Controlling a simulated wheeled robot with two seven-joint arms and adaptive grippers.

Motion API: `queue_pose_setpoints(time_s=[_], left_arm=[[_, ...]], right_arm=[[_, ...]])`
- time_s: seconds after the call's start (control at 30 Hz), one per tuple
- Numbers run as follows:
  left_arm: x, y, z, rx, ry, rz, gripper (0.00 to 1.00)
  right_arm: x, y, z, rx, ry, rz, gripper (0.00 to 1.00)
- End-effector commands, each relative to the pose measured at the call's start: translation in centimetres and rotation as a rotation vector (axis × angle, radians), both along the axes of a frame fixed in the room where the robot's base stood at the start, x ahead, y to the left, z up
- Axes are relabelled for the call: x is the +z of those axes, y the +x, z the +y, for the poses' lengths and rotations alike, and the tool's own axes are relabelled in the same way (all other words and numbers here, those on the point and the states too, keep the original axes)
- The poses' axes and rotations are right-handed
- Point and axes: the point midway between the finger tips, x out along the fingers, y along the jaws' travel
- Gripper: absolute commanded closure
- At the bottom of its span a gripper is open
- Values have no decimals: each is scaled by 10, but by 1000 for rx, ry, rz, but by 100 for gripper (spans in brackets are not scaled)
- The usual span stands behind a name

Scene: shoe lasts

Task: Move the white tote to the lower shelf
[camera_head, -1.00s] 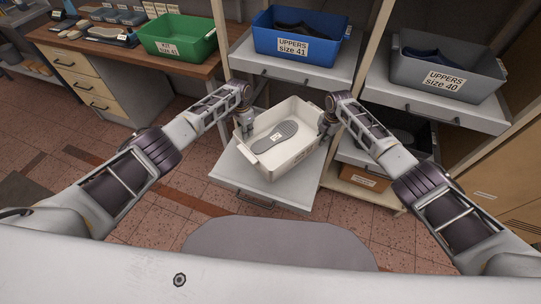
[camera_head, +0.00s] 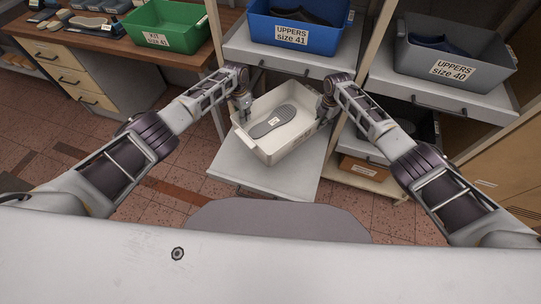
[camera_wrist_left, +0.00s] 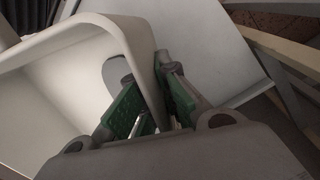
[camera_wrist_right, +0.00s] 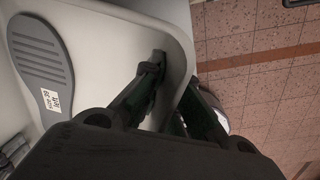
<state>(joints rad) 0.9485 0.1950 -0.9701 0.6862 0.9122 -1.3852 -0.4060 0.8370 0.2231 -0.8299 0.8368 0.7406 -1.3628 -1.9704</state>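The white tote (camera_head: 268,151) is over the pulled-out pale lower shelf (camera_head: 235,170). It is about level; whether it touches the shelf is hard to tell. A grey shoe sole (camera_head: 273,121) with a white label lies inside. My left gripper (camera_head: 243,115) is shut on the tote's left wall; in the left wrist view its green-padded fingers (camera_wrist_left: 150,105) straddle the wall. My right gripper (camera_head: 325,112) is shut on the right wall; in the right wrist view one finger is inside and one outside the wall (camera_wrist_right: 178,75).
A blue tote (camera_head: 258,22) stands on the shelf above. A grey tote (camera_head: 495,70) is on the upper right shelf, with a dark bin (camera_head: 408,122) below. A green tote (camera_head: 165,22) sits on the workbench at left. Red floor lies clear in front.

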Motion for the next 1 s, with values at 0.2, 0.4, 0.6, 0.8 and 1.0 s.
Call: queue_pose_setpoints(time_s=[0.2, 0.4, 0.6, 0.8, 1.0], left_arm=[[-1, 1, 2, 3, 2, -1, 100], [-8, 1, 2, 3, 2, -1, 100], [-20, 1, 2, 3, 2, -1, 100], [-33, 1, 2, 3, 2, -1, 100], [-45, 1, 2, 3, 2, -1, 100]], right_arm=[[-2, 0, -2, -1, -3, 0, 100], [-9, 0, -2, -1, -3, 0, 100], [-21, 0, -2, -1, -3, 0, 100], [-33, 0, -2, -1, -3, 0, 100], [-46, 0, -2, -1, -3, 0, 100]])
